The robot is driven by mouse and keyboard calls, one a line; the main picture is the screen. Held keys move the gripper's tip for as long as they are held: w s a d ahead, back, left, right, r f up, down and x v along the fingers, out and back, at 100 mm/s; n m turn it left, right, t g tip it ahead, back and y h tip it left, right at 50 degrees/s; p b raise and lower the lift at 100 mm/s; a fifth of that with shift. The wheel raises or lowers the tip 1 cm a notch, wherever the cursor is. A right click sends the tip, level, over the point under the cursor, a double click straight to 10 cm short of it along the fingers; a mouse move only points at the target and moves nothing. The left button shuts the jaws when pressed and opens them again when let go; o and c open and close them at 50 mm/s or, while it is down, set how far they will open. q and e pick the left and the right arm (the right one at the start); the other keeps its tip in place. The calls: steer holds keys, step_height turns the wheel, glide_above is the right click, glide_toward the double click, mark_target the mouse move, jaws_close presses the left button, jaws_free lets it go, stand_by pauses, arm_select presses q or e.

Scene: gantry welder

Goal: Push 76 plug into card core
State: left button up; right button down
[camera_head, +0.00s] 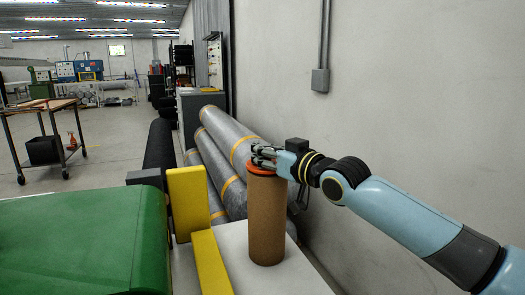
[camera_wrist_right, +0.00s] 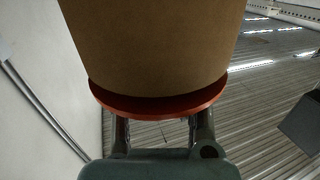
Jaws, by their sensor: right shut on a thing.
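The card core (camera_head: 267,222) is a brown tube standing upright on a pale surface in the head view. The orange-red plug (camera_head: 257,171) is at its top end, its flange wider than the tube. My right gripper (camera_head: 260,157) reaches in from the right and is shut on the plug from above. In the right wrist view the plug's flange (camera_wrist_right: 160,104) lies against the end of the core (camera_wrist_right: 155,45), with no clear gap showing. The gripper's fingers (camera_wrist_right: 160,132) are on the flange's outer side. The part inside the core is hidden. My left gripper is out of view.
Yellow blocks (camera_head: 187,205) and a green rounded cover (camera_head: 85,245) stand left of the core. Large grey rolls with yellow bands (camera_head: 228,145) lie behind it. A plain wall (camera_head: 420,90) is close on the right. A cart (camera_head: 45,108) stands far left on open floor.

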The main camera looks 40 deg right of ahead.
steer(key=shift+f, duration=0.35)
steer(key=c, duration=1.2)
jaws_free()
steer(key=shift+s, duration=0.1)
steer(key=shift+s+d+r, duration=0.1)
steer(key=shift+s+d, duration=0.05)
steer(key=shift+s, duration=1.8)
steer(key=shift+s+d+f, duration=0.1)
steer(key=shift+s+d, duration=0.1)
steer(key=shift+s, duration=1.8)
steer(key=shift+s+d+r, duration=0.1)
steer(key=shift+s+d, duration=0.05)
steer(key=shift+s, duration=1.8)
